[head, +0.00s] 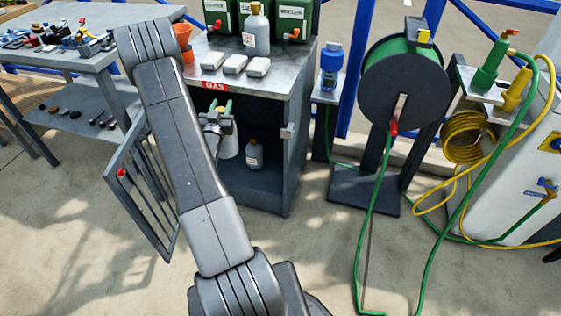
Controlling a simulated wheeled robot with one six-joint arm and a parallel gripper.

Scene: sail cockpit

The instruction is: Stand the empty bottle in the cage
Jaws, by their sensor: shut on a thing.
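The cage is the dark cabinet under a metal top with a red GAS label (214,85). Its barred door (140,185) stands open to the left. My gripper (222,118) is at the cage's front opening, partly hidden by my arm. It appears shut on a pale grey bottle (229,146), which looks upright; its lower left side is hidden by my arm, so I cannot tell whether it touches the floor. A second grey bottle (254,156) with a tan cap stands inside, to the right. A third grey bottle (256,32) stands on the cabinet top.
Several pale blocks (233,64) and green containers (291,18) are on the cabinet top. A hose reel (395,85) stands to the right, with green and yellow hoses trailing on the floor. A workbench (90,58) with small items is at left.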

